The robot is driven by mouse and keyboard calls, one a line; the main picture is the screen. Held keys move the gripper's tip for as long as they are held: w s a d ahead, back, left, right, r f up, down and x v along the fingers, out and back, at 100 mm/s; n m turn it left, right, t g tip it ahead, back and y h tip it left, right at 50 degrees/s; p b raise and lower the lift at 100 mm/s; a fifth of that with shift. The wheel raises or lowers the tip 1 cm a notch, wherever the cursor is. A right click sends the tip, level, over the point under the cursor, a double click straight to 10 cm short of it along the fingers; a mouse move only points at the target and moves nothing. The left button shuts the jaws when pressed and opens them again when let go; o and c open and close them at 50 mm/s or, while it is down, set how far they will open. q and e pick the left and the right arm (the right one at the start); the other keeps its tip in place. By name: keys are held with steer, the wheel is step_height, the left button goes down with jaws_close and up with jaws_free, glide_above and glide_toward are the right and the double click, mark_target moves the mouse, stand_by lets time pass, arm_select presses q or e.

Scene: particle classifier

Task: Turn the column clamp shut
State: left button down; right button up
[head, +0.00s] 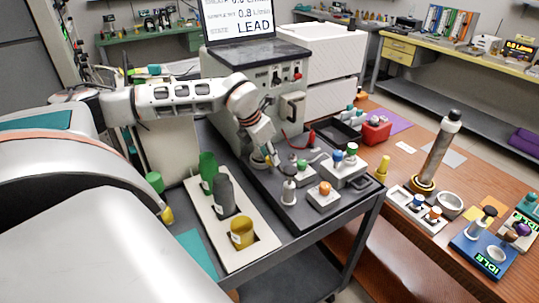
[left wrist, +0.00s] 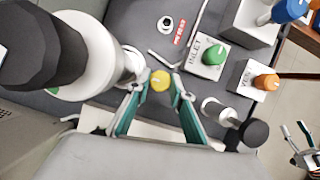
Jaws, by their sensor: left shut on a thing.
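A small yellow knob (left wrist: 160,80), which looks like the clamp's knob, sits beside a white upright column (left wrist: 88,58) with a dark top in the left wrist view. My left gripper (left wrist: 158,84) is shut on this knob, with one teal finger on each side. In the head view my left gripper (head: 267,158) is low over the dark bench top, by the front of the grey instrument (head: 262,95). The arm partly hides the clamp there. A small part at the right edge of the left wrist view looks like my right gripper (left wrist: 300,146); its jaw state is unclear.
A green knob (left wrist: 209,55) on an INLET block and an orange knob (left wrist: 267,82) are close right of the left gripper. A black-capped post (left wrist: 252,131) stands nearby. In the head view, a white tray (head: 252,258) holds green, grey and yellow vessels.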

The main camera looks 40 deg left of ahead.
arm_select(q)
steer(key=c, duration=2)
jaws_free()
steer(key=shift+c, duration=0.2)
steer(key=shift+r, duration=0.1)
steer(key=v, duration=1.2)
